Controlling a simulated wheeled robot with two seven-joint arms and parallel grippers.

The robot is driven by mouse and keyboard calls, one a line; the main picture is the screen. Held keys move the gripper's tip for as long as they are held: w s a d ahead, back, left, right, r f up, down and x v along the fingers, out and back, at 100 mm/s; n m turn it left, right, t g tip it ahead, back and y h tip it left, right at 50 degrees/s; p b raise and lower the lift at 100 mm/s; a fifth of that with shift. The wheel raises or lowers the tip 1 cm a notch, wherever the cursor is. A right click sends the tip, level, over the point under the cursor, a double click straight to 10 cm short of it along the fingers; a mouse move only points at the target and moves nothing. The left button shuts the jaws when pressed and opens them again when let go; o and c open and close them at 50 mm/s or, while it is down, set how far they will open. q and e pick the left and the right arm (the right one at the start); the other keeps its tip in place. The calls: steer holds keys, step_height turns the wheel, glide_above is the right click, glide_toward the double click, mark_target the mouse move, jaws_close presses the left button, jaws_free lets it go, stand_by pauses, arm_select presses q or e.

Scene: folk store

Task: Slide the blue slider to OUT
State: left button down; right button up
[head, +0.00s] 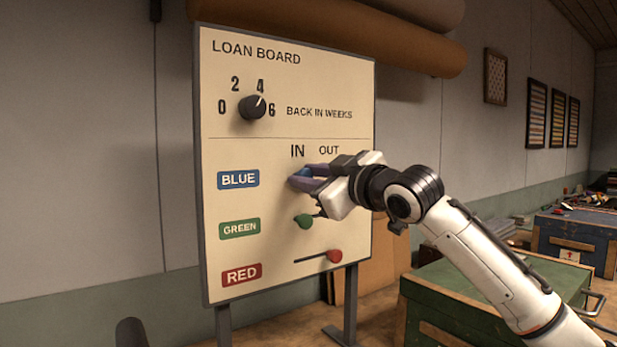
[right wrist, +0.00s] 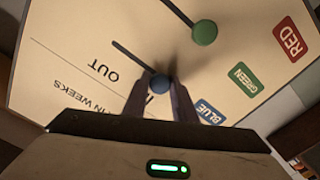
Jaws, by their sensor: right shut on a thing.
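The blue slider (right wrist: 160,84) is a round blue knob at the IN end of its slot on the loan board (head: 285,125). Its empty slot runs toward OUT in the right wrist view. My right gripper (head: 301,178) is shut on this knob, with a finger on each side. In the head view the fingers hide most of the knob and its slot, and only a bit of blue shows. The BLUE label (head: 238,179) is left of the fingertips. The OUT label (head: 329,150) is above the gripper, to the right of IN. My left gripper is not in view.
Below, the green knob (head: 303,221) sits under IN, close under my gripper. The red knob (head: 334,256) sits at the right end of its slot, under OUT. A black dial (head: 252,107) is above. A green chest (head: 480,300) stands at right beneath my arm.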

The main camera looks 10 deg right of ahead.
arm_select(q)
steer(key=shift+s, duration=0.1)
